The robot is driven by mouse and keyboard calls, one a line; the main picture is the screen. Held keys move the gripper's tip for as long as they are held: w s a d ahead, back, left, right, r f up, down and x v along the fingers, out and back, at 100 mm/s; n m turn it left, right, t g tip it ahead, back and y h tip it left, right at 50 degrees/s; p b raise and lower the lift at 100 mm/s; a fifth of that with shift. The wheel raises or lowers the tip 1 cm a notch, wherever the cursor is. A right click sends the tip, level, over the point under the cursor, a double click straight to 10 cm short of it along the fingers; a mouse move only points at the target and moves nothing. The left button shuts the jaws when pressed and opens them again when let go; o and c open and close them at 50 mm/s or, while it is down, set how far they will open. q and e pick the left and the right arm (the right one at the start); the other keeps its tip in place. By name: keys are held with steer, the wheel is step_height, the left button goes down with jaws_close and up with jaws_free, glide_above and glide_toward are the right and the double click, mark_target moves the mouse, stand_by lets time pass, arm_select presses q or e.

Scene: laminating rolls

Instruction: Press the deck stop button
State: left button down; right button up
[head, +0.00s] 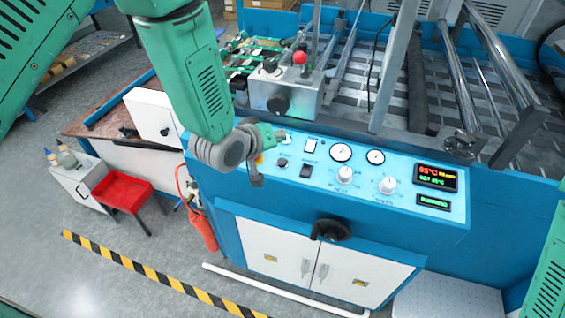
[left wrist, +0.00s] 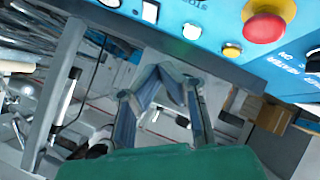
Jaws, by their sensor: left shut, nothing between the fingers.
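A red mushroom button (left wrist: 268,22) on a yellow collar sits on the blue panel at the top right of the left wrist view. In the head view, a red ball-shaped knob (head: 300,57) stands on a grey box (head: 287,93) on the machine deck. I cannot read which one is labelled deck stop. My left gripper (head: 257,180) is at the left end of the control panel (head: 400,200); its fingers (left wrist: 160,76) are shut and empty, apart from the red button. A yellow bit (head: 259,158) shows beside it. My right gripper is out of view.
The panel carries dials (head: 340,152), white knobs (head: 345,174) and a lit display (head: 436,177). Metal posts (head: 395,70) and rollers (head: 455,60) rise behind it. A red stool (head: 122,190) and a fire extinguisher (head: 201,225) stand to the left.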

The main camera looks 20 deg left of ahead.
mark_target(280, 164)
arm_select(q)
steer(key=f+b, duration=0.1)
steer(key=f, duration=0.1)
steer(key=w+f+b, duration=0.1)
steer(key=f+b, duration=0.1)
steer(key=f, duration=0.1)
steer(key=f+b, duration=0.2)
steer(key=shift+w+f, duration=0.25)
steer(key=shift+w, duration=0.1)
steer(key=shift+f+b, duration=0.1)
steer(key=shift+b, duration=0.2)
stand_by(0.7)
steer(key=shift+f, duration=0.25)
steer(key=shift+w+f+b, duration=0.1)
steer(key=shift+f+b, duration=0.3)
stand_by(0.6)
steer(key=shift+r, duration=0.1)
steer(key=shift+s+r+p, duration=0.2)
steer(key=shift+r+p, duration=0.5)
steer(key=shift+r, duration=0.05)
